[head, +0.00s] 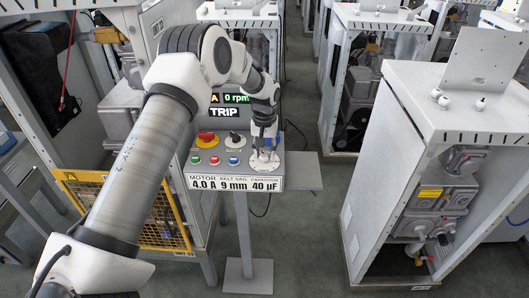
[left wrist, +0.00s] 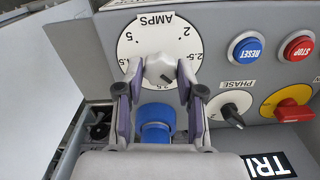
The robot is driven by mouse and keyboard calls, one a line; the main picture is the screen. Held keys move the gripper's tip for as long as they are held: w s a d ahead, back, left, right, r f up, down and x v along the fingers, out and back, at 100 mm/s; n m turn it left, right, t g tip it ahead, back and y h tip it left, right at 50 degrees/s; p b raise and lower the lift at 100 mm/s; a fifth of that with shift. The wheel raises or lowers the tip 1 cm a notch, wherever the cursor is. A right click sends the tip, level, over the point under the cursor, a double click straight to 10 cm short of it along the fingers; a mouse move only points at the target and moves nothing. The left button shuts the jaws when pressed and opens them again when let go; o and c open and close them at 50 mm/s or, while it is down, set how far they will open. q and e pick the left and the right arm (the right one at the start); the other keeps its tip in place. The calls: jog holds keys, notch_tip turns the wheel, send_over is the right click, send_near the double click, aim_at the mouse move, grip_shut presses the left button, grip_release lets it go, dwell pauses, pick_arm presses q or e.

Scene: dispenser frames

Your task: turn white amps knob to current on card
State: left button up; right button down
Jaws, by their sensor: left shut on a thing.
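The white AMPS knob (left wrist: 160,68) sits in the middle of a round white dial (left wrist: 132,50) on the grey control box. My left gripper (left wrist: 159,76) is shut on the knob, one finger on each side. The dial's numbers, including 5 and 2.5, appear upside down in the left wrist view; I cannot tell exactly where the knob points. In the head view my left gripper (head: 264,150) reaches down onto the dial and hides most of the knob. The card (head: 235,184) on the box's front reads motor 4.0 A, belt sag 9 mm, capacitor 40 µF. My right gripper is not in view.
Beside the dial are a black PHASE knob (left wrist: 230,110), a blue RESET button (left wrist: 248,50), a red STOP button (left wrist: 294,46) and a red switch on yellow (head: 207,137). A display (head: 224,112) reads TRIP and 0 rpm. Dispenser frames (head: 440,110) stand around; grey floor is open between.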

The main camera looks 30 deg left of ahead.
pick_arm(q)
jog(key=m, duration=0.4)
jog(key=shift+f+b, duration=0.1)
jog(key=shift+b, duration=0.2)
jog(key=m, duration=0.5)
jog(key=shift+b, duration=0.3)
jog(key=m, duration=0.4)
jog(key=shift+m, duration=0.3)
jog(key=m, duration=0.4)
jog(key=shift+m+b, duration=0.4)
jog(key=o, duration=1.1)
jog(key=shift+o, duration=0.2)
